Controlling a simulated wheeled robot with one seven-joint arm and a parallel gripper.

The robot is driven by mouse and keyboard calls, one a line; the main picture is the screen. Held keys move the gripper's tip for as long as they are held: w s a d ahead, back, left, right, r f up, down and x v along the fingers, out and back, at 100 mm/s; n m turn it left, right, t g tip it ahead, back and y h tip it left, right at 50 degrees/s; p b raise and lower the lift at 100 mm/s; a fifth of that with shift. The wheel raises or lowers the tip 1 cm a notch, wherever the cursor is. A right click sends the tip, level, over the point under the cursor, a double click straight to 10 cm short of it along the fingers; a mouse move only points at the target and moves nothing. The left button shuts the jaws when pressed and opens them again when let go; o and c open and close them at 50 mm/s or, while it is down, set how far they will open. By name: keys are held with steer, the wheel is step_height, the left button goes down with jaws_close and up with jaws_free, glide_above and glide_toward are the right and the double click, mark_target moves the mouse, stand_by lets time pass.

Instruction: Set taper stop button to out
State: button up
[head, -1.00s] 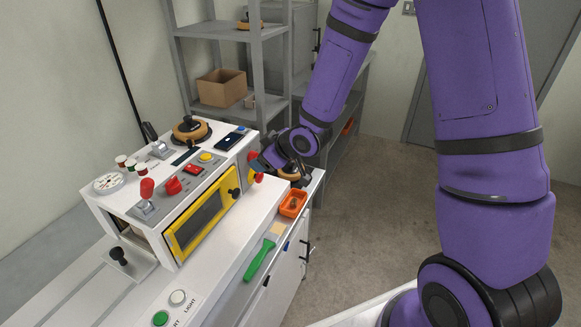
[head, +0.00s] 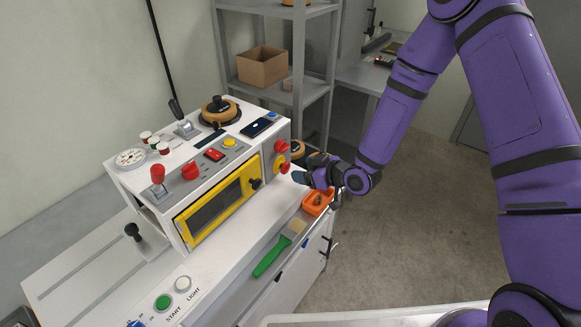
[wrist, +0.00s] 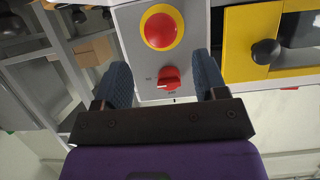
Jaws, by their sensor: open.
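A round red stop button (wrist: 161,29) on a yellow ring sits on a grey panel on the white machine's side. It also shows in the head view (head: 285,168). A red rotary knob (wrist: 168,78) is on the same panel, and in the head view (head: 282,146) it is above the button. No label I can read names either as the taper stop. I cannot tell how far the button is pressed. My gripper (wrist: 161,60) is open and empty. In the wrist view its blue-grey fingers straddle the knob; in the head view (head: 299,178) it stands just right of the panel.
The yellow-framed door (head: 222,204) with a black knob is beside the panel. An orange tray (head: 317,201) and a green-handled brush (head: 270,258) lie below. Metal shelves (head: 300,94) with a cardboard box (head: 262,66) stand behind. Floor on the right is clear.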

mark_target(288, 168)
steer(key=x, duration=0.6)
steer(key=shift+w+a+f, duration=0.15)
steer(key=shift+a+f, duration=0.05)
steer(key=shift+a, duration=0.15)
steer(key=shift+c, duration=0.5)
jaws_close()
steer(key=shift+s+d, duration=0.25)
steer(key=shift+d, duration=0.15)
steer(key=shift+o, duration=0.5)
jaws_free()
steer(key=v, duration=1.1)
steer(key=shift+a, duration=0.1)
